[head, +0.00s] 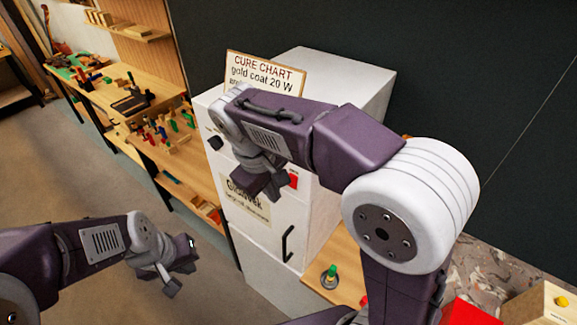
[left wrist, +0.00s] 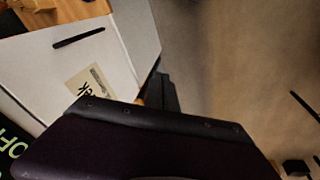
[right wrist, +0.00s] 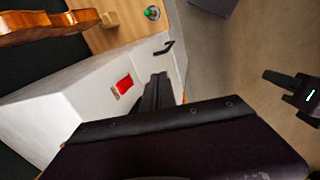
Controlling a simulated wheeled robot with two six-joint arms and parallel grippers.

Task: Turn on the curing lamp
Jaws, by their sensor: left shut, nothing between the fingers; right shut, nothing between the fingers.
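The white cabinet (head: 322,85) bears a "Glowvek" label (head: 248,200), a dark door handle (head: 287,243) and a small red square panel (head: 293,180), perhaps its switch. My right gripper (head: 264,190) is shut and empty in front of the cabinet, left of the red panel in the head view; contact cannot be told. My right arm hides part of the cabinet's upper front. My left gripper (head: 182,262) is shut and empty, low and left of the cabinet.
A sign headed "CURE CHART" (head: 262,76) stands on the cabinet top. A wooden bench with several small tools (head: 168,128) is at the left. A green-topped item (head: 330,275) stands on wood right of the cabinet. The floor (head: 75,165) at left is open.

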